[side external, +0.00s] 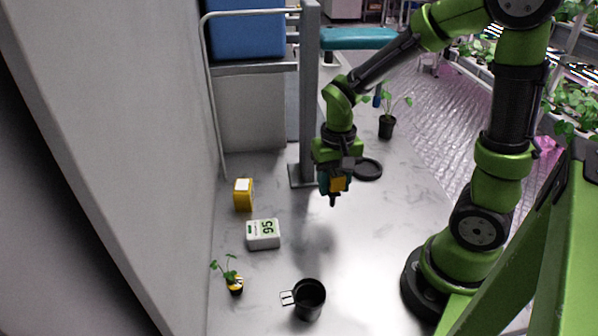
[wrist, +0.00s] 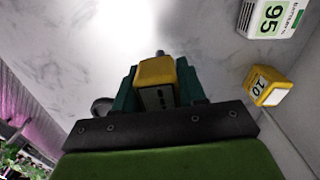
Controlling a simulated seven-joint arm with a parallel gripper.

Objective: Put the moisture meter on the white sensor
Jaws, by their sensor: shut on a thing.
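My gripper (side external: 331,184) hangs above the floor near the middle of the side view. Its teal fingers, also in the wrist view (wrist: 158,88), are shut on the yellow moisture meter (side external: 339,184). The meter (wrist: 155,72) has a dark panel and a short dark tip that points down in the side view. The white sensor (side external: 263,241) is a white box with a large green "95" on its display. It lies on the marbled surface, left of and below my gripper in the side view. It shows at the upper right of the wrist view (wrist: 252,17), apart from the meter.
A yellow box with a white face (side external: 243,197) stands behind the sensor, beside the wall. A small potted plant (side external: 235,287) and a black mug (side external: 309,301) stand in front. A black dish (side external: 369,169) and another potted plant (side external: 386,127) are behind my gripper. Clear floor lies between gripper and sensor.

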